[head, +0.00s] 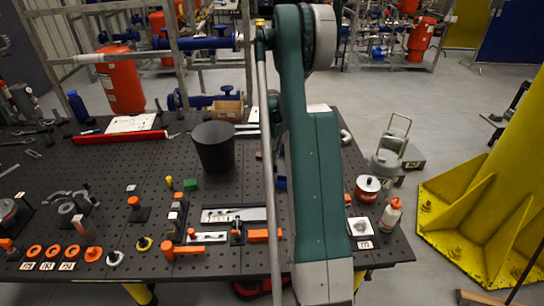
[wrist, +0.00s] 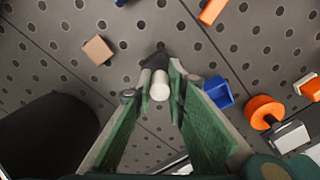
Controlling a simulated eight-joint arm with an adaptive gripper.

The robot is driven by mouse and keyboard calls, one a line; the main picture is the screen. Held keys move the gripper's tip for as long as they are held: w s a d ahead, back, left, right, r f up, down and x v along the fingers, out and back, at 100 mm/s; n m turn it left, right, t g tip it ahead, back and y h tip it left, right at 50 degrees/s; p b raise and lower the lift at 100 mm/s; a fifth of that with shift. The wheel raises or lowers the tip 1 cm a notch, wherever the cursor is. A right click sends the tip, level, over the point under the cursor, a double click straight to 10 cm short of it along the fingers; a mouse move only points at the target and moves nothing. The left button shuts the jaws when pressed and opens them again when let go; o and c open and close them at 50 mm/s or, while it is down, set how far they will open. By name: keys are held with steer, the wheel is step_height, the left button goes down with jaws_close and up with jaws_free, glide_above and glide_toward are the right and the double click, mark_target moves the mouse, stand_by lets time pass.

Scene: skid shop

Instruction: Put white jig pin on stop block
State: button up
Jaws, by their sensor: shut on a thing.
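The white jig pin (wrist: 160,86) is between the fingertips of my gripper (wrist: 161,92) in the wrist view. The green-padded fingers are shut on it, and its round white end faces the camera. A small dark shape (wrist: 157,58) lies just beyond the pin on the perforated table. I cannot tell whether it is the stop block or a shadow, nor whether the pin touches it. In the head view my green arm hides the gripper and the pin.
A tan block (wrist: 98,50) and a blue open bin (wrist: 218,92) lie either side of the fingers. An orange round part (wrist: 262,112) is to the right. A black cylindrical bin (head: 213,150) stands on the perforated table (head: 100,180); it also fills the wrist view's lower left (wrist: 45,135).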

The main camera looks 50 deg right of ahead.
steer(key=shift+f, duration=0.6)
steer(key=shift+f, duration=0.15)
steer(key=o, duration=0.9)
step_height(320, 180, up, 12)
steer(key=shift+r+b, duration=0.15)
steer(key=shift+b, duration=0.25)
stand_by(0.6)
